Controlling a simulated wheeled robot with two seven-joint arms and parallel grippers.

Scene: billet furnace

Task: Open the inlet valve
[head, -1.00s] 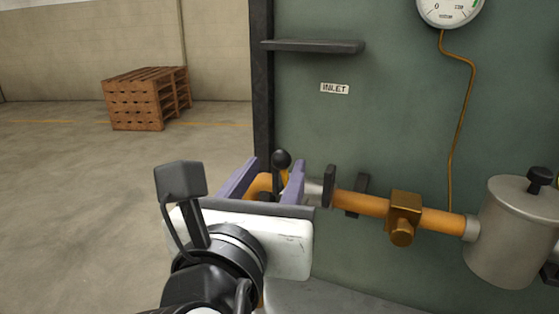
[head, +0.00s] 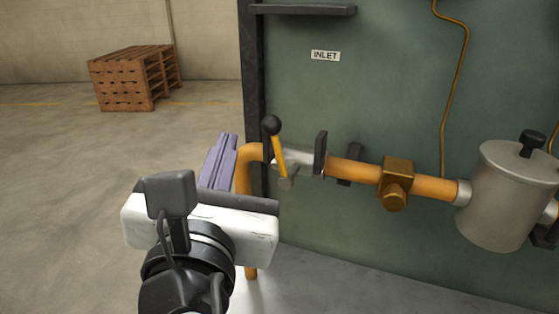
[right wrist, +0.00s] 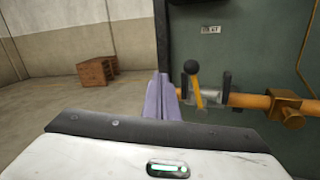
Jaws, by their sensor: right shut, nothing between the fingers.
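The inlet valve (head: 296,160) is a grey body on the orange pipe, under the INLET label (head: 325,56). Its yellow lever (head: 278,152) stands nearly upright, with its black ball knob (head: 271,125) at the top, leaning a little left. The lever also shows in the right wrist view (right wrist: 197,90). My right gripper (head: 228,142) has its purple fingers together and empty, to the left of the lever and apart from it in the picture. In the right wrist view the shut fingers (right wrist: 160,82) also stand left of the lever. My left gripper is not in view.
The orange pipe runs right past a brass fitting (head: 396,184) to a grey canister (head: 508,195). A dark shelf (head: 302,9) juts out above the label. A stack of wooden pallets (head: 133,78) stands far back left. The floor between is clear.

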